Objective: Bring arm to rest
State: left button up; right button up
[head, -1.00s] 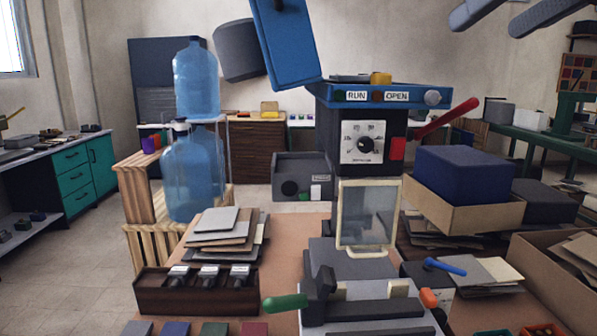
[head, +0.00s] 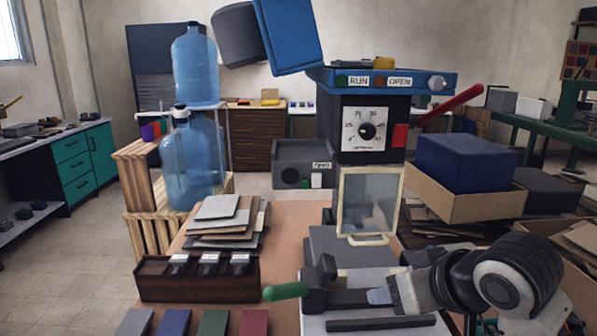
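My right arm comes in from the lower right, with its grey and white wrist at the right of the bench. My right gripper (head: 380,297) lies low over the grey vise-like fixture (head: 350,325) with the green-handled lever (head: 285,291). Its fingers are small and merge with the fixture, so I cannot tell whether they are open, or touching it. My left gripper is not in view. Behind stands the machine with a blue RUN/OPEN panel (head: 385,82), a dial (head: 367,130), a red handle (head: 451,107) and a raised blue head (head: 287,35).
A framed clear guard (head: 370,205) stands just behind the fixture. A dark rack of brushes (head: 198,282) and stacked sheets (head: 220,220) are at left, with blue water bottles (head: 195,65) beyond. A blue block (head: 466,162) in a cardboard box (head: 465,208) is at right. Open floor (head: 70,270) lies left.

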jog(key=s+d+f+m+g+h, duration=0.1)
jog(key=s+d+f+g+h, duration=0.15)
jog(key=s+f, duration=0.85)
jog(key=s+d+f+g+h, duration=0.1)
jog(key=s+d+f+g, duration=0.2)
jog(key=s+f, duration=0.85)
jog(key=w+a+f+t+y, duration=0.3)
jog(key=w+a+f+t, duration=0.2)
jog(key=w+f+t, duration=0.1)
jog(key=shift+w+a+f+t, duration=0.15)
jog(key=shift+a+f+t, duration=0.05)
jog(key=shift+f+t, duration=0.55)
